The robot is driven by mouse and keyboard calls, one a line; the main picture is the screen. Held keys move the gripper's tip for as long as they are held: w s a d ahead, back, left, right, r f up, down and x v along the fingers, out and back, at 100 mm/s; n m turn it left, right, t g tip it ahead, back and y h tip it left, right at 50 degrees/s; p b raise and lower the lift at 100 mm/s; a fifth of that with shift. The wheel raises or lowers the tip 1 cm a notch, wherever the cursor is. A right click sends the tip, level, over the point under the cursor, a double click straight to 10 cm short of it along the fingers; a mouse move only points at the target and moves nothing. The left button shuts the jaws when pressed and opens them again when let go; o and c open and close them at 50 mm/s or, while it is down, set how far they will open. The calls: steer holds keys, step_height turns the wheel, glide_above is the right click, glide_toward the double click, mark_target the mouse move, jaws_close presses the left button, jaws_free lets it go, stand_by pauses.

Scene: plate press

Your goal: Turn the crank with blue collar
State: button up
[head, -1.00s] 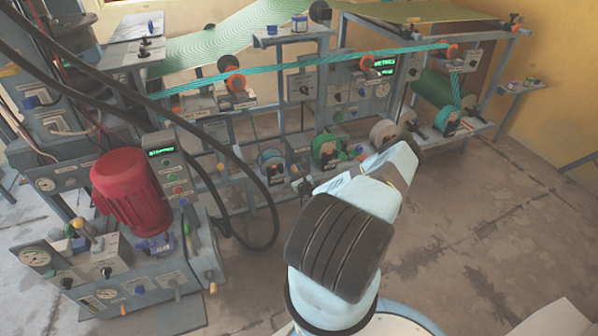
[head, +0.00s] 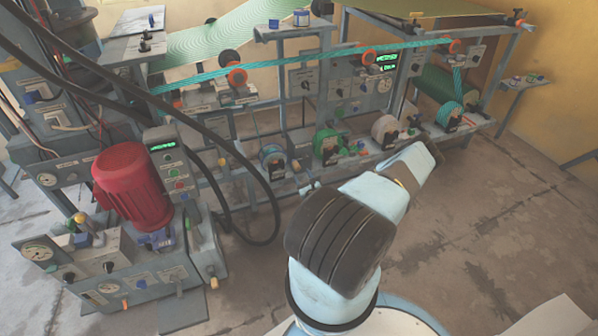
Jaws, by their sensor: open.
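I cannot make out a crank with a blue collar for certain. On the press unit at lower left, small blue parts show beside a yellow-knobbed lever (head: 80,219) and below the red motor (head: 133,186). They are too small to tell whether one is a crank collar. My pale blue arm rises from the bottom centre and reaches toward the upper right, over the floor in front of the line.
A grey machine frame with teal and green reels (head: 327,147) runs across the back. A teal band (head: 300,61) stretches over it. Thick black hoses loop down beside the control box (head: 168,165). The concrete floor (head: 480,230) at right is clear.

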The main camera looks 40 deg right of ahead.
steer(key=v, duration=0.6)
steer(key=shift+s, duration=0.25)
stand_by(0.7)
